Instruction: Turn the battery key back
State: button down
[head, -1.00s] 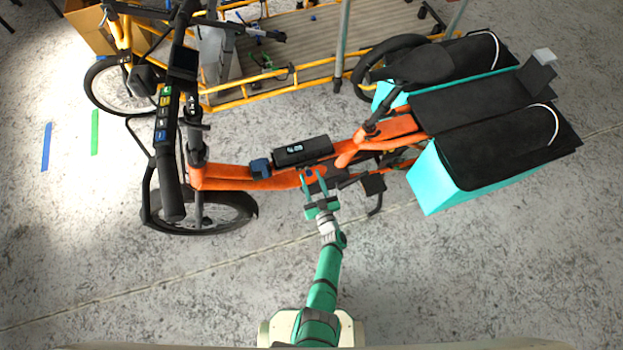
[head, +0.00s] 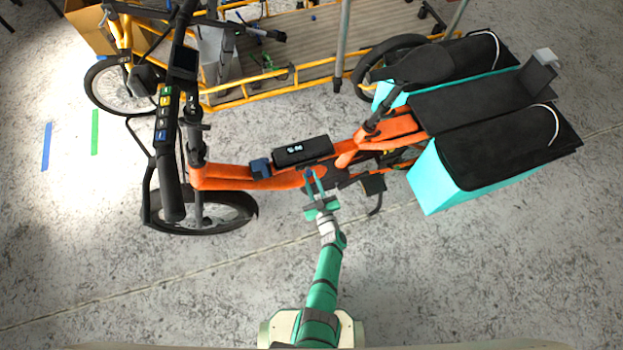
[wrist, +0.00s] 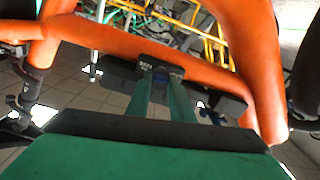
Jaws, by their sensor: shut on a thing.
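The orange cargo bike (head: 230,180) stands in front of me, with a black battery (head: 303,150) on top of its frame tube. My gripper (head: 315,174) reaches the near side of the frame, just below the battery. In the wrist view my gripper (wrist: 162,74) has its two green fingers close together in front of a black housing (wrist: 215,97) under the orange tube.
A yellow cargo bike (head: 270,72) with a flat wooden bed stands behind. Turquoise panniers (head: 428,182) hang at the orange bike's rear, right of my arm. The handlebar (head: 166,160) is at left. The concrete floor nearer me is clear.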

jog(key=shift+a+f+n, duration=0.1)
jog(key=shift+n, duration=3.8)
jog(key=shift+a+f+n, duration=0.1)
jog(key=shift+n, duration=3.8)
jog(key=c, duration=1.6)
grip_release()
jog(key=shift+o, duration=0.2)
jog(key=shift+w, duration=0.1)
